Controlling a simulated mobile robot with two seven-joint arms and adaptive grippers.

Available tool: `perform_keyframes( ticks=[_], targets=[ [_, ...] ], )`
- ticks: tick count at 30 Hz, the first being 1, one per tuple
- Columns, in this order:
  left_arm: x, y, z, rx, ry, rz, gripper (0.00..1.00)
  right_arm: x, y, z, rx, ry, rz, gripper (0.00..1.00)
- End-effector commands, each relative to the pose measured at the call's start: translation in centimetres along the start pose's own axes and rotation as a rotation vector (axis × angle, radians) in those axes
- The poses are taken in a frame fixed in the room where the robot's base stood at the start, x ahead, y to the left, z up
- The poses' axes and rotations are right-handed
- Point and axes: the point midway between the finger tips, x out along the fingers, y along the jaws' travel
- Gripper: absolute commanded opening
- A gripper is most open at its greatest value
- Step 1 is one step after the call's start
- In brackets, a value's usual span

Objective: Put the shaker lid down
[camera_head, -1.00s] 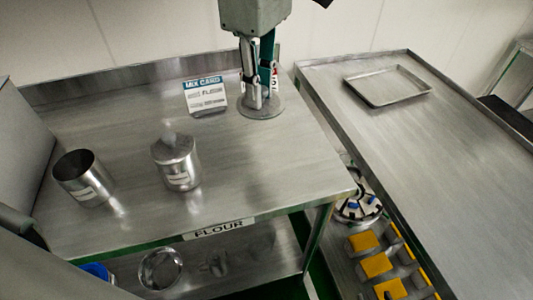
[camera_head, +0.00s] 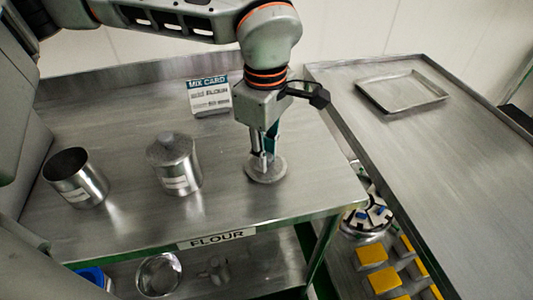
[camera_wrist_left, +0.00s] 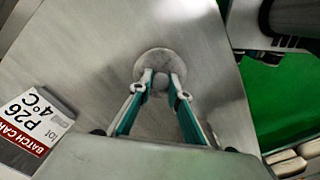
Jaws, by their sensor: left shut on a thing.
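The shaker lid (camera_head: 266,174) is a grey round disc, near the right end of the steel table with the FLOUR label. My left gripper (camera_head: 263,153) points down over it, shut on its small knob. In the left wrist view the lid (camera_wrist_left: 163,59) and its knob show between my left fingertips (camera_wrist_left: 160,84). The lid looks flat and very near the table top; I cannot tell whether it touches. A steel canister with a domed grey top (camera_head: 174,165) stands to its left. My right gripper is not in view.
An open steel cup (camera_head: 78,180) stands at the table's left. A mix card (camera_head: 209,96) stands behind the lid; a batch card (camera_wrist_left: 35,125) shows in the wrist view. A tray (camera_head: 402,91) lies on the right-hand table, across a gap. Table front is clear.

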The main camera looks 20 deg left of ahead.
Motion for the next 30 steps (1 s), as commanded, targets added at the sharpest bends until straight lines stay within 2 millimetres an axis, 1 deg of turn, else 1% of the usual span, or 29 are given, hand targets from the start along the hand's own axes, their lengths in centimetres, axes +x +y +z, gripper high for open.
perform_keyframes(
  ticks=[1, 5, 12, 13, 14, 15, 22, 25, 28, 30],
  targets=[
    [0.4, 0.0, 0.0, 0.001, -0.001, -0.001, 0.0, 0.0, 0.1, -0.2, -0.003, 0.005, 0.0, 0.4],
    [0.2, 0.0, 0.0, 0.0, -0.001, 0.003, 0.0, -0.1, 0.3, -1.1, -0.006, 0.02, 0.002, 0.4],
    [0.5, 0.0, 0.0, 0.0, 0.0, 0.003, 0.0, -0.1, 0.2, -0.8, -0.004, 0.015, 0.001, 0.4],
    [0.5, 0.1, 0.0, 0.0, 0.0, 0.004, 0.22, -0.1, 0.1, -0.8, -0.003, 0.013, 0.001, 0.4],
    [0.5, 0.1, 0.0, 0.0, 0.0, 0.004, 0.3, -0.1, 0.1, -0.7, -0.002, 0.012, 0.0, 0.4],
    [0.5, 0.0, 0.0, 0.0, 0.0, 0.003, 0.34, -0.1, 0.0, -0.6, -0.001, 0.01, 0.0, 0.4],
    [0.6, 0.0, 0.0, 0.0, 0.0, 0.002, 0.34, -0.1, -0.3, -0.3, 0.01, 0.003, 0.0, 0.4],
    [0.2, 0.0, 0.0, 0.0, 0.0, 0.003, 0.34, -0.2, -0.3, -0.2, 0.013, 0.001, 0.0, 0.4],
    [-1.1, 0.1, 0.0, -0.001, 0.001, 0.007, 0.34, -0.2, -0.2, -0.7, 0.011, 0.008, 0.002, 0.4],
    [-2.4, 0.1, 0.0, -0.001, 0.0, 0.011, 0.34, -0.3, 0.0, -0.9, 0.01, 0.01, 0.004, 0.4]
  ],
)
